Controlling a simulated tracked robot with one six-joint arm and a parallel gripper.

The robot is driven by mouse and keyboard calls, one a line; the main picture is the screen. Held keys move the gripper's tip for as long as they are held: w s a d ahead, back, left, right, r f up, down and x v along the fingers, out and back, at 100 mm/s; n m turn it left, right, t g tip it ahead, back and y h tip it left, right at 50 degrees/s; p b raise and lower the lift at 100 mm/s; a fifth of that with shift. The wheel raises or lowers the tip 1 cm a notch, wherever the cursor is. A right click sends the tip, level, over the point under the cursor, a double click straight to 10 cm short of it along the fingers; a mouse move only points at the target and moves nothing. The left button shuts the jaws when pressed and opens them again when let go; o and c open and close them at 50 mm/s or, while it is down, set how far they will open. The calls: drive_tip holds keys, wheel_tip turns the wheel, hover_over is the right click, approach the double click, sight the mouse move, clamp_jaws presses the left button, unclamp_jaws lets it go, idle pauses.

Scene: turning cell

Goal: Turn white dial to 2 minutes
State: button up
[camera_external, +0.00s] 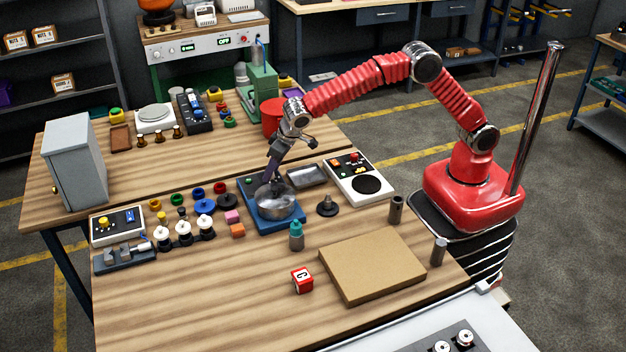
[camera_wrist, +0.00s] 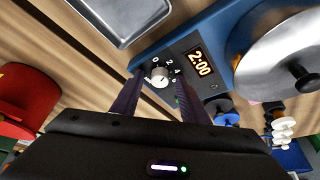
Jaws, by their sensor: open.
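The white dial (camera_wrist: 159,77) sits on the blue hotplate's panel (camera_wrist: 219,84), with the marks 0, 2 and 4 around it. Its pointer is too small to read surely. The display (camera_wrist: 201,63) beside it reads 2:00. My gripper (camera_wrist: 157,84) is open, its two dark fingers on either side of the dial; I cannot tell whether they touch it. In the external view my gripper (camera_external: 272,178) points down at the back of the blue hotplate (camera_external: 284,225), and the dial is hidden there.
A lidded metal pot (camera_external: 275,205) stands on the hotplate, close to my gripper. A red canister (camera_external: 272,117) stands behind.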

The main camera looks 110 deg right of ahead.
drive_tip(key=v, duration=1.3)
drive_tip(key=shift+r, duration=0.25)
drive_tip(key=shift+a, duration=0.1)
drive_tip(key=s+a+f+n+g+y, duration=0.1)
drive_tip(key=s+a+f+n, duration=0.25)
drive_tip(key=s, duration=0.45)
drive_tip(key=s+a+r+n+t, duration=0.1)
drive_tip(key=s+a, duration=0.2)
drive_tip(key=s, duration=0.7)
drive_tip(key=s+a+r+n+t+y, duration=0.1)
drive_tip(key=s+a+r+n, duration=0.1)
drive_tip(key=s, duration=0.9)
drive_tip(key=s+a+r+n+t+y, duration=0.1)
drive_tip(key=s+a, duration=0.4)
drive_tip(key=s, duration=0.6)
drive_tip(key=shift+s+r+n, duration=0.2)
drive_tip(key=shift+r+n, duration=0.05)
drive_tip(key=shift+n, duration=0.5)
drive_tip(key=shift+o, duration=0.4)
